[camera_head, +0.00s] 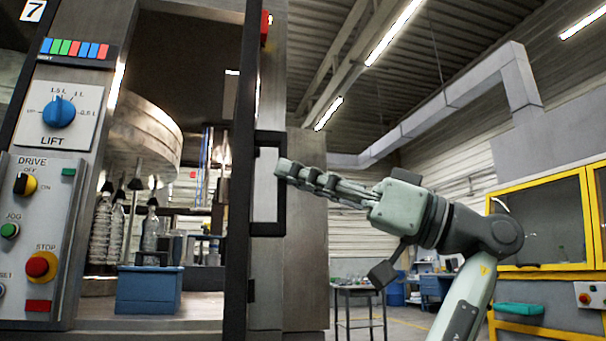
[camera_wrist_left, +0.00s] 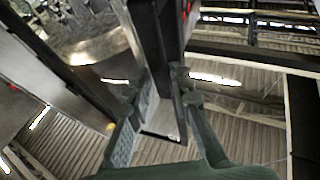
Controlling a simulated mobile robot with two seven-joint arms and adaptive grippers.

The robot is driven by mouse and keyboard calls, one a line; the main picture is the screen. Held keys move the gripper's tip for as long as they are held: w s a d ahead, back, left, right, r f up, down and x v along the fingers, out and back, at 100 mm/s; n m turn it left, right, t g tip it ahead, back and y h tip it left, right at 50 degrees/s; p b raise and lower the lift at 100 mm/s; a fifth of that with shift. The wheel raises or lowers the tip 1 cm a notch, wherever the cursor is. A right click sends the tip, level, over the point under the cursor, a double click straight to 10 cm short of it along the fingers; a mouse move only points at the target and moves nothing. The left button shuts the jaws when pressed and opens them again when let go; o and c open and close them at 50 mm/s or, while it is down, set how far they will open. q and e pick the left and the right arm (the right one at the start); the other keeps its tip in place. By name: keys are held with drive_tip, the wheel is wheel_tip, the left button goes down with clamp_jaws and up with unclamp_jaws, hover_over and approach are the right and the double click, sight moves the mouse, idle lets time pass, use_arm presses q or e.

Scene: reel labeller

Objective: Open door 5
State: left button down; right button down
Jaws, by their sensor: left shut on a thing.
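A tall machine door edge (camera_head: 238,110) with a dark frame carries a black rectangular handle (camera_head: 281,212) with a pale inset plate. No number 5 shows on it. My left gripper (camera_head: 290,172) reaches in from the right, its fingers shut on the handle. In the left wrist view, the left gripper (camera_wrist_left: 158,112) has one finger on each side of the handle's pale and black bar (camera_wrist_left: 158,50). The fingertip contact is partly hidden in the head view. I cannot tell how far the door stands open. My right gripper is not in view.
At the left is a control panel (camera_head: 48,235) with a blue LIFT knob (camera_head: 59,112) and a red stop button (camera_head: 41,266). Inside the machine stand bottles (camera_head: 150,228) and a blue box (camera_head: 148,290). A yellow-framed cabinet (camera_head: 540,270) and a small table (camera_head: 358,292) stand behind.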

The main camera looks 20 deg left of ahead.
use_arm(q)
drive_tip(key=shift+w+a+r, duration=0.15)
drive_tip(key=shift+w+a, duration=0.1)
drive_tip(key=shift+w, duration=0.15)
drive_tip(key=c, duration=1.7)
unclamp_jaws()
drive_tip(key=shift+w+a, duration=0.1)
drive_tip(key=shift+f, duration=0.2)
drive_tip(key=v, duration=0.7)
drive_tip(key=shift+d+f, duration=0.15)
drive_tip(key=shift+d, duration=0.15)
